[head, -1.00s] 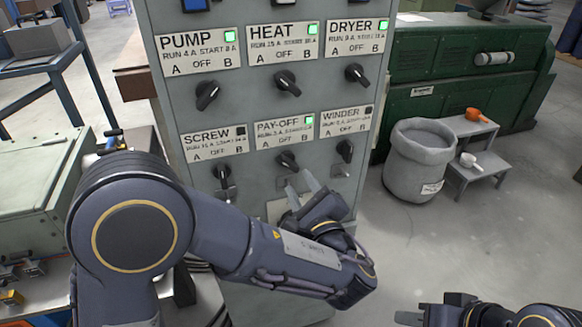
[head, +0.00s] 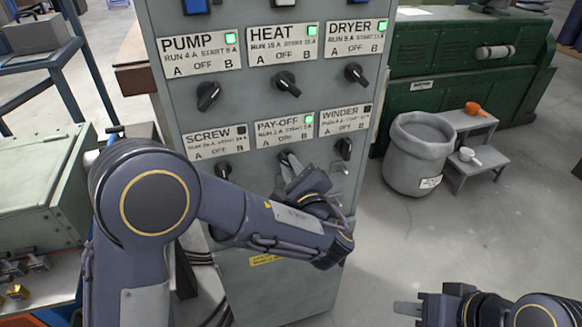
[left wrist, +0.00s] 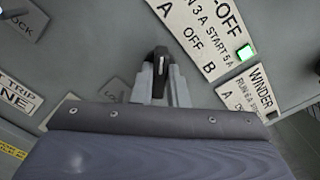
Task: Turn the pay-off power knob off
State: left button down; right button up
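The pay-off knob (head: 284,156) is a black rotary switch on the grey cabinet, below the PAY-OFF label (head: 284,130), whose lamp (head: 309,118) is lit green. My left gripper (head: 290,164) is at this knob and partly hides it. In the left wrist view the black knob (left wrist: 160,62) sits between the two fingers of my left gripper (left wrist: 161,74), which look closed in on its sides. Its white line points between the A and OFF marks of the tilted label (left wrist: 195,35). My right gripper (head: 407,309) is at the bottom right, away from the cabinet; its finger gap is unclear.
The winder knob (head: 344,148) is close on the right, and the screw knob (head: 223,171) on the left. Pump (head: 208,96), heat (head: 286,82) and dryer (head: 355,73) knobs are above. A grey bin (head: 418,160) and step stool (head: 480,150) stand on the floor to the right.

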pick_arm(q)
jog(key=shift+m, duration=0.9)
jog(key=shift+d+r+m+p, duration=0.1)
jog(key=shift+m+p, duration=0.5)
jog(key=shift+m, duration=2.9)
jog(key=c, duration=1.4)
grip_release()
jog(key=shift+c, duration=0.2)
